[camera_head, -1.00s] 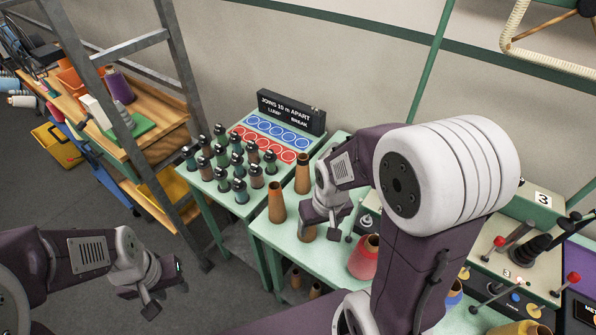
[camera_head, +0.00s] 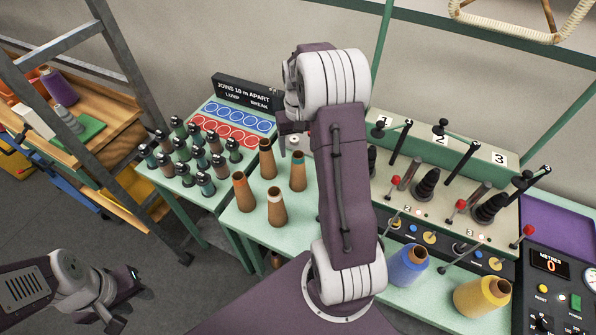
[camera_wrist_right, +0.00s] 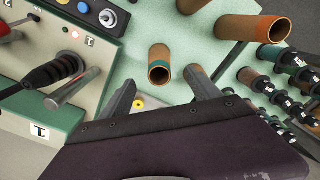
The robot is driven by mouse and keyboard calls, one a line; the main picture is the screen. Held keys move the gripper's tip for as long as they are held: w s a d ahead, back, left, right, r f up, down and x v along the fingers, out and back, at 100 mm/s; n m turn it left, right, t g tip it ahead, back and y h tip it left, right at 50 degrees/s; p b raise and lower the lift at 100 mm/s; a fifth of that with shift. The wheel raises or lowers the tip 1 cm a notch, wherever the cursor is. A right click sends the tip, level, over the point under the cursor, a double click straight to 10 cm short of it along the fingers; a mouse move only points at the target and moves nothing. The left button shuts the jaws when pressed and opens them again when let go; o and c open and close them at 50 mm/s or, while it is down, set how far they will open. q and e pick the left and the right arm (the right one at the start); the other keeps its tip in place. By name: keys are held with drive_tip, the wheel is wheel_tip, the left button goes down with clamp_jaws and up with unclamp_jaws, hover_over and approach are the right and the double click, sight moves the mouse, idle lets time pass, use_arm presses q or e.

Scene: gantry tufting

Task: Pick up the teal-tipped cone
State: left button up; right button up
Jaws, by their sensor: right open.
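The teal-tipped cone (camera_head: 298,172) is a brown cone with a teal band near its top, standing upright on the green table. In the right wrist view the teal-tipped cone (camera_wrist_right: 159,66) shows its open end between and beyond the fingertips. My right gripper (camera_wrist_right: 160,78) is open and empty, apart from the cone. In the head view my right gripper (camera_head: 290,128) hangs above and behind the cones, partly hidden by its own arm. My left gripper (camera_head: 125,297) is low at the left, away from the table; its jaw opening is unclear.
Other brown cones stand close by: one behind (camera_head: 267,160), one at left (camera_head: 241,192), a white-tipped one in front (camera_head: 277,208). Several dark-topped bobbins (camera_head: 190,160) stand left. A lever panel (camera_head: 450,190), blue cone (camera_head: 408,265) and yellow cone (camera_head: 482,297) lie right.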

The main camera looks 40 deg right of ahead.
sight(299, 154)
drive_tip(key=shift+d, duration=0.45)
drive_tip(key=shift+s+a+f+p, duration=0.15)
drive_tip(key=shift+f+p, duration=0.1)
drive_tip(key=shift+f, duration=0.55)
drive_tip(key=shift+w+a+f+p, duration=0.1)
drive_tip(key=shift+f+p, duration=0.1)
drive_tip(key=shift+f, duration=0.55)
drive_tip(key=shift+d+f, duration=0.1)
drive_tip(key=shift+f, duration=0.4)
drive_tip(key=f, duration=0.1)
drive_tip(key=f+p, duration=0.1)
drive_tip(key=f, duration=0.2)
drive_tip(key=shift+a+p, duration=0.25)
drive_tip(key=shift+p, duration=0.05)
drive_tip(key=shift+f, duration=0.45)
clamp_jaws()
